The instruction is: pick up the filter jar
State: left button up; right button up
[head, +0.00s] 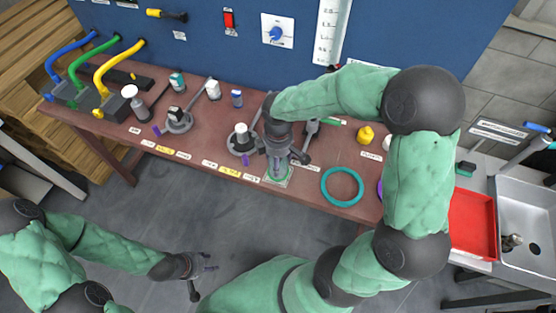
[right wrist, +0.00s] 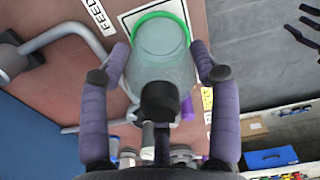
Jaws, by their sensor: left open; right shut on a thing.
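The filter jar (right wrist: 160,62) is a clear grey vessel with a green ring at its far end. It sits between the two purple-padded fingers of my right gripper (right wrist: 160,48), which is shut on it. In the head view the right gripper (head: 284,155) points down at the front edge of the bench, over a white-bordered label square, and it hides most of the jar. I cannot tell whether the jar touches the bench. My left gripper (head: 196,268) is open and empty, over the floor in front of the bench.
The reddish bench (head: 320,160) holds a teal ring (head: 342,187), a yellow weight-like object (head: 366,134), and grey stands with bottles (head: 242,138) left of the right gripper. A red tray (head: 472,222) and a sink (head: 526,215) are at right. A blue panel stands behind.

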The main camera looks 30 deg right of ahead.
jog(key=r, duration=0.1)
jog(key=r+p, duration=0.1)
jog(key=r, duration=0.1)
jog(key=shift+s+a+r, duration=0.25)
jog(key=shift+r, duration=0.1)
pick_arm(q)
notch_tip(320, 180, up, 6)
jog(key=p, duration=0.4)
jog(key=shift+f+p, duration=0.1)
jog(key=shift+p, duration=0.2)
pick_arm(e)
jog(key=s+a+r, duration=0.7)
jog(key=s+r, duration=0.1)
jog(key=s, duration=0.3)
jog(key=shift+a+r, duration=0.25)
jog(key=shift+r, duration=0.15)
